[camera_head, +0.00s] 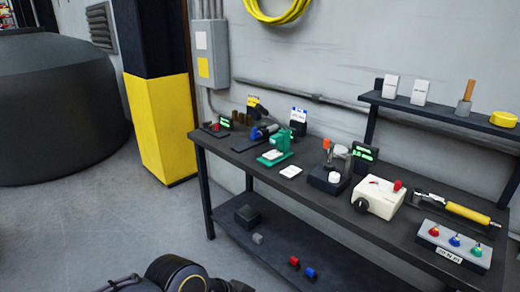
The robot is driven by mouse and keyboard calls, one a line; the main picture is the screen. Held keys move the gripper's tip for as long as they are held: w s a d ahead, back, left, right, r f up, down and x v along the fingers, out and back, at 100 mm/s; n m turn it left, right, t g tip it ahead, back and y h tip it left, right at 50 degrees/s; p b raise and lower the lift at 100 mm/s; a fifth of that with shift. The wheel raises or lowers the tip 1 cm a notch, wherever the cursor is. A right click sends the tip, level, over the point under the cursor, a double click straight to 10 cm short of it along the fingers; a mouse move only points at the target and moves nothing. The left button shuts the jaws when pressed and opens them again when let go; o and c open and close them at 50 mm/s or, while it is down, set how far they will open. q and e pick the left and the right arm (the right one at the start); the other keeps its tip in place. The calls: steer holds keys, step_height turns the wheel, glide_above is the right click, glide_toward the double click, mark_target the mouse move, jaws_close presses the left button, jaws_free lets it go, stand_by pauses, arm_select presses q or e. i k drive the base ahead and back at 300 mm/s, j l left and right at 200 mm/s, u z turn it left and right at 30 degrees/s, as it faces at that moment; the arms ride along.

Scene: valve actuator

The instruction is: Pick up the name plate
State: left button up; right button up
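A small white plate (291,171) lies flat on the dark workbench (323,205), just right of a green tool (277,148). It looks like the name plate, but any lettering is too small to read. Part of my own arm (178,273) shows at the bottom edge, low and left of the bench. Neither gripper can be made out in this view, and nothing of mine touches the plate.
A black device with a clear cylinder (330,176), a cream box with a red knob (379,195) and a grey button box (454,246) stand right of the plate. A shelf (440,112) hangs behind. A yellow-black pillar (162,125) stands left; floor in front is clear.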

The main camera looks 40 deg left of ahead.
mark_target(274, 155)
steer(key=i+j+u, duration=0.25)
steer(key=i+j, duration=0.3)
steer(key=i+j+u, duration=0.25)
steer(key=i+j, duration=0.25)
steer(key=i+j+u, duration=0.25)
steer(key=i, duration=0.4)
steer(key=j, duration=0.1)
